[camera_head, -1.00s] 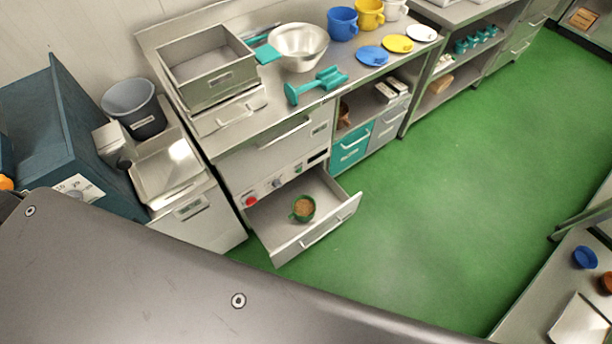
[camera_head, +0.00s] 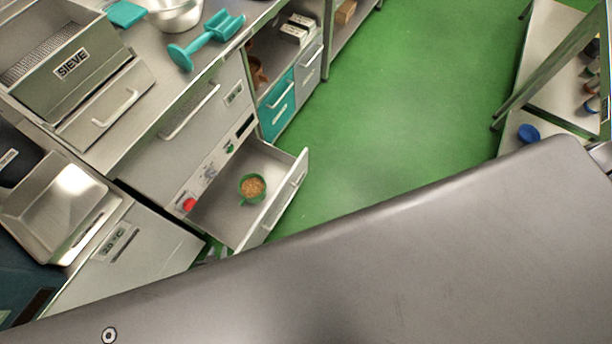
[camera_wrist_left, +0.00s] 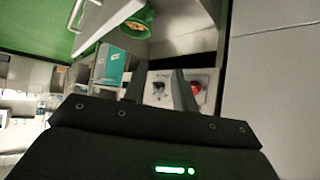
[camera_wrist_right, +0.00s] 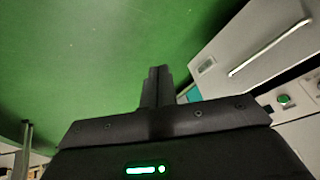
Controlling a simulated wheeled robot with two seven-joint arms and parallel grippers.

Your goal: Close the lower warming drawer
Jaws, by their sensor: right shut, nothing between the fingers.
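The lower warming drawer (camera_head: 222,212) is pulled open below a panel with a red knob. A green cup (camera_head: 253,186) with brown grainy contents stands inside it. The drawer front has a long pale handle (camera_head: 284,200). In the left wrist view, the drawer (camera_wrist_left: 184,42) and the green cup (camera_wrist_left: 138,22) show at the top. My left gripper (camera_wrist_left: 157,72) is open and empty, with the knob panel beyond its fingers. In the head view it is mostly hidden behind my arm. My right gripper (camera_wrist_right: 158,69) is shut and empty, above green floor, with a drawer front off to its right.
The counter above holds a box labelled SIEVE (camera_head: 75,70), a teal tool (camera_head: 205,40) and a metal bowl (camera_head: 174,14). A teal drawer (camera_head: 277,105) adjoins on the right. Green floor (camera_head: 400,90) is clear before the drawer. A side table (camera_head: 560,50) stands at far right.

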